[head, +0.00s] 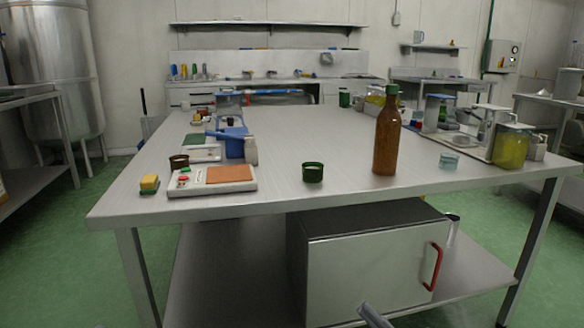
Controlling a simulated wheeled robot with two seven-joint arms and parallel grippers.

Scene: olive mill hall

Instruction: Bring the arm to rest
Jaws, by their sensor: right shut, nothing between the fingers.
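My right gripper (372,314) shows only as a grey tip at the bottom edge of the head view, right of centre. It is shut with nothing held. It appears in front of the cabinet under the table and apart from the things on the tabletop. The rest of my right arm is out of view. My left gripper is not in view.
A steel table (270,190) stands ahead, with a brown bottle (386,138), a dark green cup (313,172), a white device with an orange pad (230,174) and a sponge (149,183) near its front. A red-handled cabinet (370,275) sits on the lower shelf. The tabletop's middle is clear.

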